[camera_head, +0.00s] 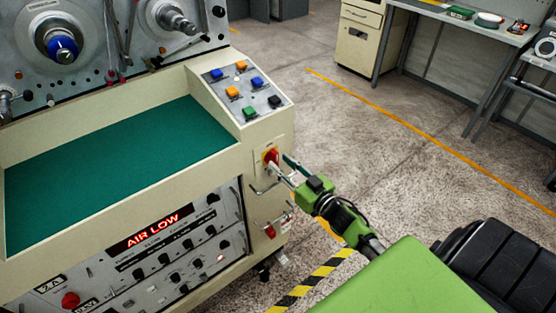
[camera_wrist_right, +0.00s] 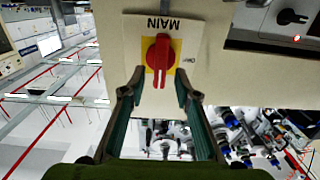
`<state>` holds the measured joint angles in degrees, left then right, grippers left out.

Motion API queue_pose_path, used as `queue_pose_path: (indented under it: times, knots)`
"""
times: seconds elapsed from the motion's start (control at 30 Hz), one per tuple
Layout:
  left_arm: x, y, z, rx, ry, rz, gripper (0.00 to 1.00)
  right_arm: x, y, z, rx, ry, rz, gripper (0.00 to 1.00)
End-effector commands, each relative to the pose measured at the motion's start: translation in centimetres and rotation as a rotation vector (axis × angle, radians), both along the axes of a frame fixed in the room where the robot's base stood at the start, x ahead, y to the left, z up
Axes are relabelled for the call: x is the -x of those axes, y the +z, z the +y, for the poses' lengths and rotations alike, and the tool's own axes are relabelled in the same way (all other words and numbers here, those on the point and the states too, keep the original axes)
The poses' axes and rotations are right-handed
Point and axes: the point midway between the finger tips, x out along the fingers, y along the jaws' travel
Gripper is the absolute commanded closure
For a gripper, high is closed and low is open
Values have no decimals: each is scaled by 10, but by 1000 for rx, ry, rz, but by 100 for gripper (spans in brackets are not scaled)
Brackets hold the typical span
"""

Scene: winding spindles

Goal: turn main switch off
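The main switch is a red rotary handle on a yellow plate (camera_head: 270,156), on the cream front corner of the machine below the button panel. In the right wrist view the red handle (camera_wrist_right: 161,54) is seen close up, with the label MAIN upside down above it. The handle lies roughly along the picture's vertical. My right gripper (camera_head: 274,175) is at the switch, with its fingers spread. In the wrist view my right gripper (camera_wrist_right: 157,92) has one finger on each side of the handle, with gaps to both. My left gripper is not in view.
The machine has a green work surface (camera_head: 120,160), a panel of coloured buttons (camera_head: 240,90) and a lit AIR LOW display (camera_head: 151,228). A red knob (camera_head: 270,231) and a hooked bar are below the switch. Open floor lies to the right, then a bench (camera_head: 470,32).

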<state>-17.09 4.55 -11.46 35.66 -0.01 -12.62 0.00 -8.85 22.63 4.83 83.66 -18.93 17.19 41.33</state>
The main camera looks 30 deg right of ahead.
Motion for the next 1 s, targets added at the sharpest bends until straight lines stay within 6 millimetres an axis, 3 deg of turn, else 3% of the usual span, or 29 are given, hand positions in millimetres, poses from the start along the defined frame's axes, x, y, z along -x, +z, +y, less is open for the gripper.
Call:
queue_pose_path:
  times: [0.2,0.57,0.67,0.7,1.0]
  knots:
    - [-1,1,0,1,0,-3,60,-21,0,2,0,0,-1,71]
    - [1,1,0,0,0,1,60,-25,-1,2,0,0,1,71]
    - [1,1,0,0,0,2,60,-25,-1,2,0,0,1,97]
    - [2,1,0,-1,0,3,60,-25,-1,2,0,0,1,100]
    - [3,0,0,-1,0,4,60,-24,-1,2,13,0,0,100]
